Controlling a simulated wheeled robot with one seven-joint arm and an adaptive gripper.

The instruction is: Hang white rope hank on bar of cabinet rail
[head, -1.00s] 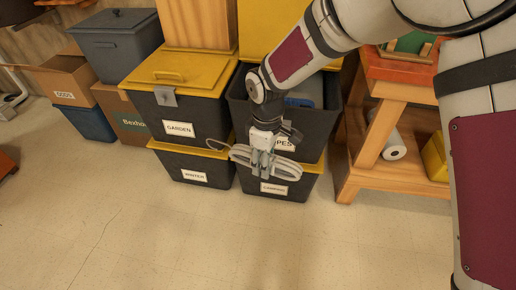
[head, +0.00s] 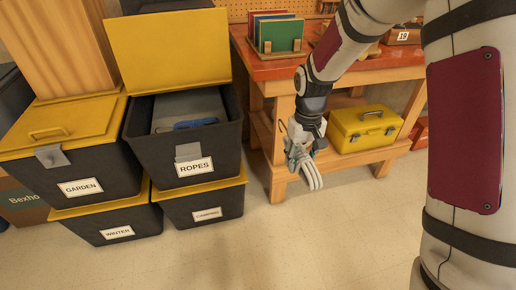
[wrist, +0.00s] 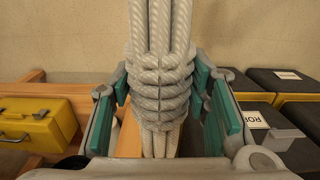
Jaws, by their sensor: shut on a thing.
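My gripper (head: 303,147) is shut on the white rope hank (head: 310,174), which hangs in the air in front of the workbench. In the wrist view the hank's wrapped middle (wrist: 160,85) sits between the teal finger pads, and its strands run on above and below. No cabinet rail or bar that I can make out shows in these frames.
An open tote labelled ROPES (head: 185,145) stands left of my gripper, beside a closed tote labelled GARDEN (head: 75,160). The orange-topped workbench (head: 270,67) stands behind, with a yellow toolbox (head: 365,128) on its lower shelf. Floor in front is clear.

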